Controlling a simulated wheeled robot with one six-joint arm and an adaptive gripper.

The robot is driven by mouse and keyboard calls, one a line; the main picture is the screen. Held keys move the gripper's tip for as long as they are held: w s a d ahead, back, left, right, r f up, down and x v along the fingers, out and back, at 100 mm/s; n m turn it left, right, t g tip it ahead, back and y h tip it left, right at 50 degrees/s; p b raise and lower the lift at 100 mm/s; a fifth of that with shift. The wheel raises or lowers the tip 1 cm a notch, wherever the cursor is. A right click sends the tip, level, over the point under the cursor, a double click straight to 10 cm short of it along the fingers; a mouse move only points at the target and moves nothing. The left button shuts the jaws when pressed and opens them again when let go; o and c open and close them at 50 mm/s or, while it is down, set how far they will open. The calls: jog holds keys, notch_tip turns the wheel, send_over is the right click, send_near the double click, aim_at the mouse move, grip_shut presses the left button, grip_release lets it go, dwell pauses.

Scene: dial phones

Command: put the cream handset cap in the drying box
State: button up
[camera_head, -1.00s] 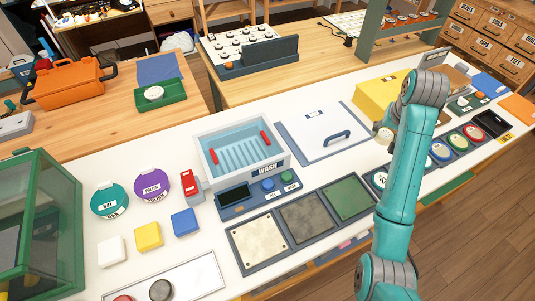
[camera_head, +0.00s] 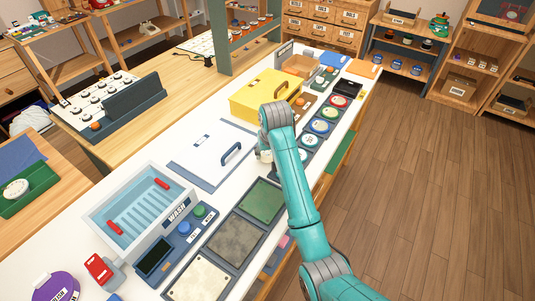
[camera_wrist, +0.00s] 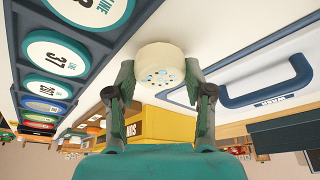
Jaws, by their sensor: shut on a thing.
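The cream handset cap (camera_wrist: 160,62) is a short round piece with small holes in its face. In the wrist view my gripper (camera_wrist: 160,82) is shut on it, one finger on each side. In the head view the cap (camera_head: 265,156) is a small cream patch below my wrist, partly hidden by my arm. It is over the white counter, between the white lid and the row of round line discs. Whether it touches the counter I cannot tell. No box in view carries a readable drying label.
A white lid with a blue handle (camera_head: 231,153) lies left of my gripper. The blue wash basin (camera_head: 128,213) is nearer and left. A yellow box (camera_head: 250,101) stands beyond my wrist. Line discs (camera_head: 311,140) run along the right. Three square pads (camera_head: 234,240) lie nearer.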

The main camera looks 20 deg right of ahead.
jog(key=shift+f, duration=0.4)
jog(key=shift+f, duration=0.15)
jog(key=o, duration=0.7)
